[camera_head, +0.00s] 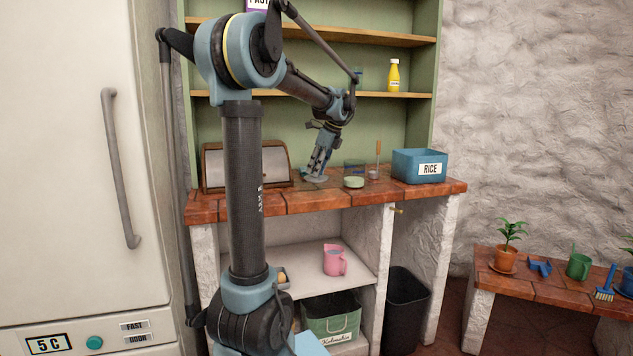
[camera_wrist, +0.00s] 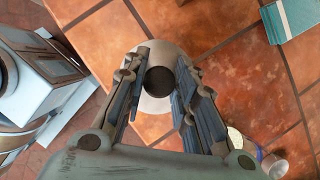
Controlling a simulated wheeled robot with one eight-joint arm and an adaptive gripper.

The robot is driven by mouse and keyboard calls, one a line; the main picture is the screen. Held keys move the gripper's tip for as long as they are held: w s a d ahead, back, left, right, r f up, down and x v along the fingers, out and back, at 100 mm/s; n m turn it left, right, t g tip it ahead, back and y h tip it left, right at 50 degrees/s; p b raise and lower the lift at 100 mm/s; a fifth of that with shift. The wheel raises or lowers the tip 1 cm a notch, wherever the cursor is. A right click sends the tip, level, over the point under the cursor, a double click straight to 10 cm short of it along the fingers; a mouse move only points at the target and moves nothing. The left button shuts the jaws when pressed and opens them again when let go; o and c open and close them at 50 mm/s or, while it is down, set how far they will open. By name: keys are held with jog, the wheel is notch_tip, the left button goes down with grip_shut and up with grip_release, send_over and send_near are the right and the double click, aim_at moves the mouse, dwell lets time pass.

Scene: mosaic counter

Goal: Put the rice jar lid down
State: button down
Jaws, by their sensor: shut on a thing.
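My gripper (camera_head: 319,160) is low over the tiled counter and is shut on the rice jar lid (camera_head: 316,179). In the wrist view the lid (camera_wrist: 152,104) is a pale grey disc with a dark round knob, and the fingers of my gripper (camera_wrist: 160,77) stand on both sides of the knob. The lid looks flat, at or just above the tiles; I cannot tell if it touches them. A blue box labelled RICE (camera_head: 420,166) stands at the counter's right end. Part of a teal box (camera_wrist: 294,17) shows at the upper right of the wrist view.
On the tiled counter (camera_head: 300,201), a pale green round thing (camera_head: 353,182) and a small clear cup with a stick (camera_head: 374,173) stand right of the lid. A bread box (camera_head: 262,168) stands behind and left. Tiles around the lid are bare.

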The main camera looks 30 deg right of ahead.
aim_at(317, 179)
jog(key=shift+f, duration=2.15)
jog(key=shift+f, duration=0.1)
jog(key=c, duration=1.3)
grip_release()
